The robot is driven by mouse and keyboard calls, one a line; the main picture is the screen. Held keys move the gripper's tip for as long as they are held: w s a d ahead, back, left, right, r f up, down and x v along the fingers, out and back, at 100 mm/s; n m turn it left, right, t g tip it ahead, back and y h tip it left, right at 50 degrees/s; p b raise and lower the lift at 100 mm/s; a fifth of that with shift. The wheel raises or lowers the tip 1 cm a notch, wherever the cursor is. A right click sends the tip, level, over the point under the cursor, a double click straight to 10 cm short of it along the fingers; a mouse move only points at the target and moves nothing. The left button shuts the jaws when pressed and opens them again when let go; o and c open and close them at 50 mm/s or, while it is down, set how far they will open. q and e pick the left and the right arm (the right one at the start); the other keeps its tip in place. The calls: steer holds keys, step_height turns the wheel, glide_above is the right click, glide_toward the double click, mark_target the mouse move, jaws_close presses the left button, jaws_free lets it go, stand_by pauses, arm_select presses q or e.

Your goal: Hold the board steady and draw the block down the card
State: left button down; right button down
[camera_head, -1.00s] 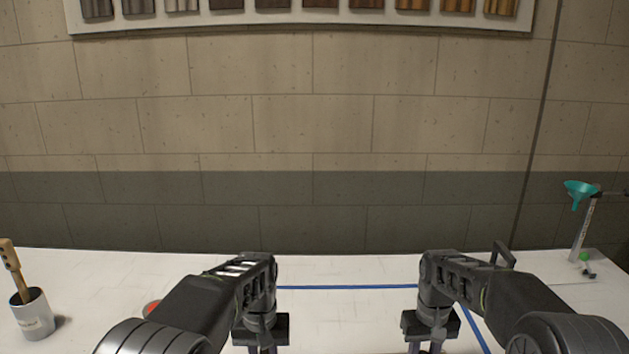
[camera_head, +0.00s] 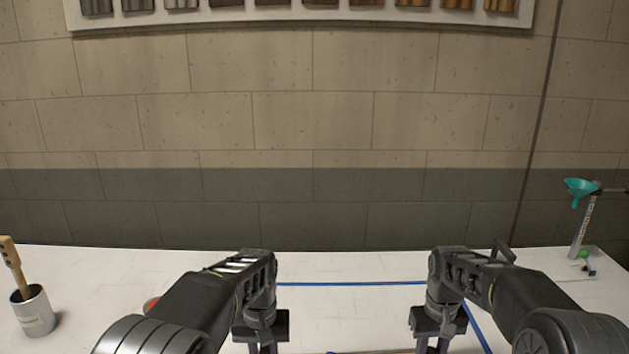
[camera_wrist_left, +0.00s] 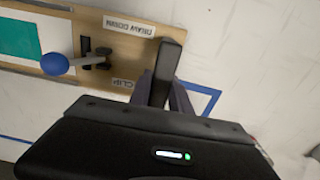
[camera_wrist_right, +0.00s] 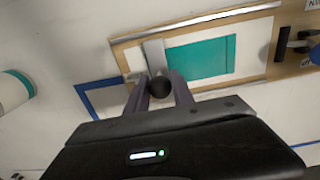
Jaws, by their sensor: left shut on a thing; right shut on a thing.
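The wooden board (camera_wrist_left: 126,86) lies on the table, with labels reading "DRAW DOWN" and "CLIP" upside down. A clip with a blue knob (camera_wrist_left: 54,64) sits on it. My left gripper (camera_wrist_left: 163,98) is shut on a dark upright handle (camera_wrist_left: 172,62) at the board's end. The white card (camera_wrist_right: 258,36) bears a teal patch (camera_wrist_right: 202,58). My right gripper (camera_wrist_right: 158,96) is shut on the black knob (camera_wrist_right: 159,87) of a grey block (camera_wrist_right: 153,54). The block lies across the card's end away from the clip, left of the teal. In the head view both fingertips are cut off.
Blue tape (camera_head: 350,284) marks an area on the white table. A cup with a wooden-handled tool (camera_head: 34,312) stands at left, near a red item (camera_head: 151,304). A teal funnel on a stand (camera_head: 580,188) is at right. The table behind my grippers is clear.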

arm_select(q)
steer(key=shift+a, duration=0.15)
arm_select(e)
steer(key=c, duration=1.4)
jaws_free()
steer(key=shift+d, duration=0.1)
steer(key=o, duration=0.4)
arm_select(q)
steer(key=shift+d, duration=0.2)
arm_select(e)
step_height(320, 180, up, 8)
steer(key=shift+f, duration=0.2)
arm_select(q)
steer(key=c, duration=1.1)
jaws_free()
steer(key=shift+r, duration=0.1)
